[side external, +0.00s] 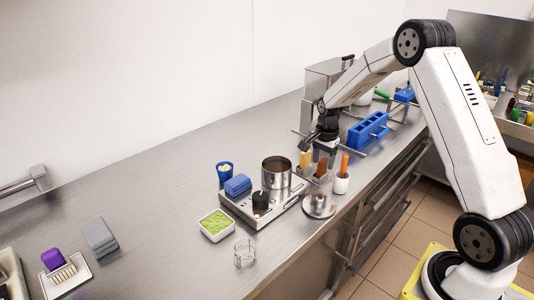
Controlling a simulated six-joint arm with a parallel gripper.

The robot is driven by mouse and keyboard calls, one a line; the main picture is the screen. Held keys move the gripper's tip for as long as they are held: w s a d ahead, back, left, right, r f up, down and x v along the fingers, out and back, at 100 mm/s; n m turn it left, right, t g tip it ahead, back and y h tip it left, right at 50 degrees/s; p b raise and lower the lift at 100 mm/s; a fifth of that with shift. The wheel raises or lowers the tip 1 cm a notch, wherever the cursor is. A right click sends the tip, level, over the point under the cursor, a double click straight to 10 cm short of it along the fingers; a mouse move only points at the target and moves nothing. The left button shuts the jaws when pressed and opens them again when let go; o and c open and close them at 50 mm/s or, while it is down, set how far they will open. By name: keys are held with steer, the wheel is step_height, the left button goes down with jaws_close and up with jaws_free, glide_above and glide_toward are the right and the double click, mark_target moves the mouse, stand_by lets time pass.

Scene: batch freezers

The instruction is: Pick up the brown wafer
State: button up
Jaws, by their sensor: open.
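The brown wafer (321,168) is a small brown upright piece at the right end of the metal worktop, close to a pale yellow piece (305,159). My gripper (319,148) is open and points down just above and behind these two pieces. From this single view I cannot tell whether its fingers are around the brown wafer or only near it. The lower part of the wafer is small and hard to make out.
A white cup with an orange-handled tool (342,179) stands close on the right. A steel pot (276,173) stands on a hotplate at left. A blue rack (367,130) and a steel machine (324,78) lie behind. The left-centre worktop (150,190) is clear.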

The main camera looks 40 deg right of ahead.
steer(key=shift+f, duration=0.7)
jaws_close()
